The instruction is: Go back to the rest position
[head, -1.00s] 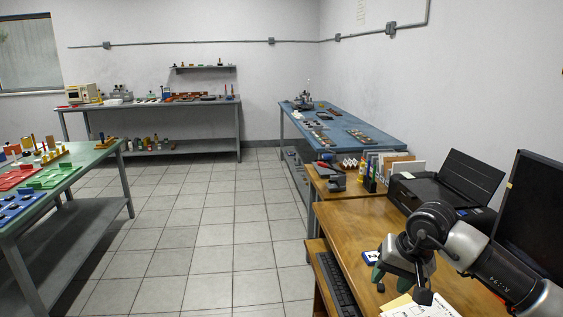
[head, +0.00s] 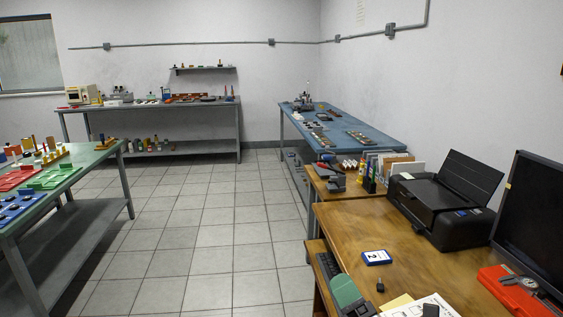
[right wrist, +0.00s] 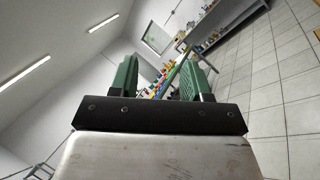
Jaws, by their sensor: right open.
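My right gripper (head: 345,290) shows at the bottom of the head view, only in part, as a green pad with dark grey below it. It is over the left edge of the wooden desk (head: 335,218), in front of the keyboard (head: 325,266). In the right wrist view its two green fingers (right wrist: 160,68) stand wide apart with nothing between them. The room shows tilted behind them. My left gripper is not in view.
On the desk are a blue-and-white card (head: 377,257), a small dark piece (head: 380,286), papers (head: 405,308), a printer (head: 450,225), a monitor (head: 540,215) and a red case (head: 512,292). A green table (head: 95,158) stands left. The tiled floor between is clear.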

